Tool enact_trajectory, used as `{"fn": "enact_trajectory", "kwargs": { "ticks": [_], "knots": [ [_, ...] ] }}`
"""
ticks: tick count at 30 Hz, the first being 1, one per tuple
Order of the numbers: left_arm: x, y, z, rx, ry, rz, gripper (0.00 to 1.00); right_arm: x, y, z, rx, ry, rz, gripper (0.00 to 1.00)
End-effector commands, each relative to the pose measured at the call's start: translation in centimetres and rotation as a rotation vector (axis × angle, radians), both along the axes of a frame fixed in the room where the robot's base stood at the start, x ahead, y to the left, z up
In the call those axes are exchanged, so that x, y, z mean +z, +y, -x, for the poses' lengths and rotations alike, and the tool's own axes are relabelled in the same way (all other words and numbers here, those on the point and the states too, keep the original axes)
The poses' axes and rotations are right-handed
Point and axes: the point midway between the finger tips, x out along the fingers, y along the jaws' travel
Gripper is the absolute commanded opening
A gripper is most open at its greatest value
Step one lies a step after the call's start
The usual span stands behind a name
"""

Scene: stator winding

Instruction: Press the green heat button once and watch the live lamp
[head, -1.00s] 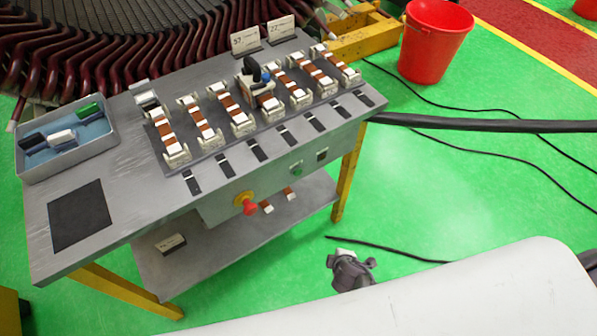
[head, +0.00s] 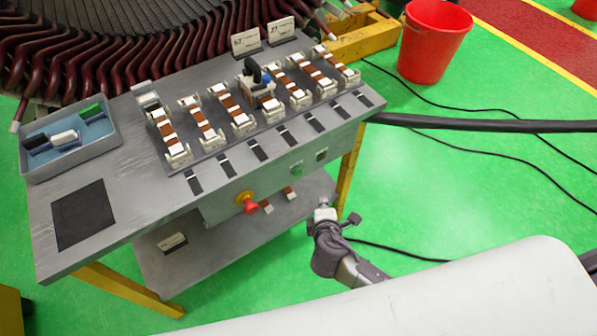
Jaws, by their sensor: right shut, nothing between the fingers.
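The green button (head: 297,170) sits on the front panel (head: 222,203) of the grey workbench, to the right of a red mushroom knob on a yellow ring. A small dark square fitting (head: 321,156) is to the right of the green button; I cannot tell whether it is the live lamp, and no glow shows on it. My right gripper (head: 323,210) is shut and empty, below and to the right of the green button, apart from it, near the lower shelf's right end. My left gripper is not in view.
The red knob (head: 249,203) projects from the panel. Several coil pieces stand in a rack on the bench top (head: 110,165). A grey tray (head: 75,165) holds coloured blocks. A yellow leg (head: 349,170) stands behind my gripper. Green floor on the right is open, with black cables.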

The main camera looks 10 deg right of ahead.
Motion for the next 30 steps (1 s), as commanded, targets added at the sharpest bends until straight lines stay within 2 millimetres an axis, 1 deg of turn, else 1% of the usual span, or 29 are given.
{"fn": "enact_trajectory", "kwargs": {
  "ticks": [5,15,18,24,30],
  "knots": [
    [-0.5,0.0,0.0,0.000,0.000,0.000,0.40,-0.1,0.4,-1.2,0.000,-0.002,0.000,0.00],
    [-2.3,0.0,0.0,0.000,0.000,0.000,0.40,-0.3,2.1,-5.6,0.001,-0.001,-0.002,0.00],
    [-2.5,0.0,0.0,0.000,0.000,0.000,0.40,-0.1,2.5,-6.7,-0.001,0.000,-0.002,0.00],
    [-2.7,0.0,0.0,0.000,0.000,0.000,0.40,-0.1,2.9,-7.9,-0.001,0.001,-0.001,0.00],
    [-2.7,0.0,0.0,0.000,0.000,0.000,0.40,0.0,3.0,-8.3,-0.001,0.001,-0.001,0.00]
  ]
}}
